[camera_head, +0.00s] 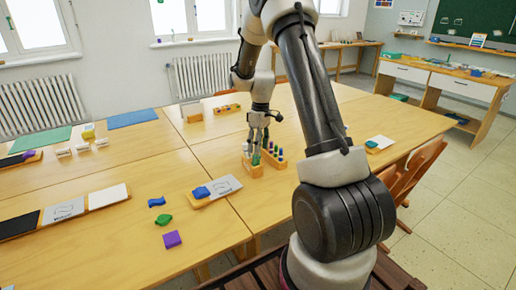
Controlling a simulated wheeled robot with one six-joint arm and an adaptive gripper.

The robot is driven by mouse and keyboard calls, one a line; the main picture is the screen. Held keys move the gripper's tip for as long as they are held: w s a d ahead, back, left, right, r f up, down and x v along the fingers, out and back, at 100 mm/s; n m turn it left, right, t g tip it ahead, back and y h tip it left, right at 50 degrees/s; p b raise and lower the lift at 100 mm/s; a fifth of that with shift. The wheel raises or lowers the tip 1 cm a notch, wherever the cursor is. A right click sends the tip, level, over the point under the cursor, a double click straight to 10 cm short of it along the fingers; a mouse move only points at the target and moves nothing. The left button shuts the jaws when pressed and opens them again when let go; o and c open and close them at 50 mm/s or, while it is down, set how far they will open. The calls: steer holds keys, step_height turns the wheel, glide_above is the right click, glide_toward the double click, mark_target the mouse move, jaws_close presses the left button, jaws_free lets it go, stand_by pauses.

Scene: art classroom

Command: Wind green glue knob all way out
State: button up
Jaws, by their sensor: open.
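A green glue stick (256,158) stands in a small wooden block (252,169) on the table. My gripper (260,142) points down right above the green piece, its open fingers at or around the top of it. I cannot tell whether the fingers touch it. The knob itself is too small to make out and is partly hidden by the fingers. A second wooden block (273,163) with several coloured pieces stands close on the right.
A wooden board (213,191) with a blue piece lies to the front left. Blue, green and purple pieces (172,239) lie loose further left. A wooden rack (226,109) stands behind my gripper. Chairs (418,172) stand along the right edge. The table between is clear.

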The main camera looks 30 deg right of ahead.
steer(key=shift+f, duration=0.6)
steer(key=shift+c, duration=0.3)
jaws_close()
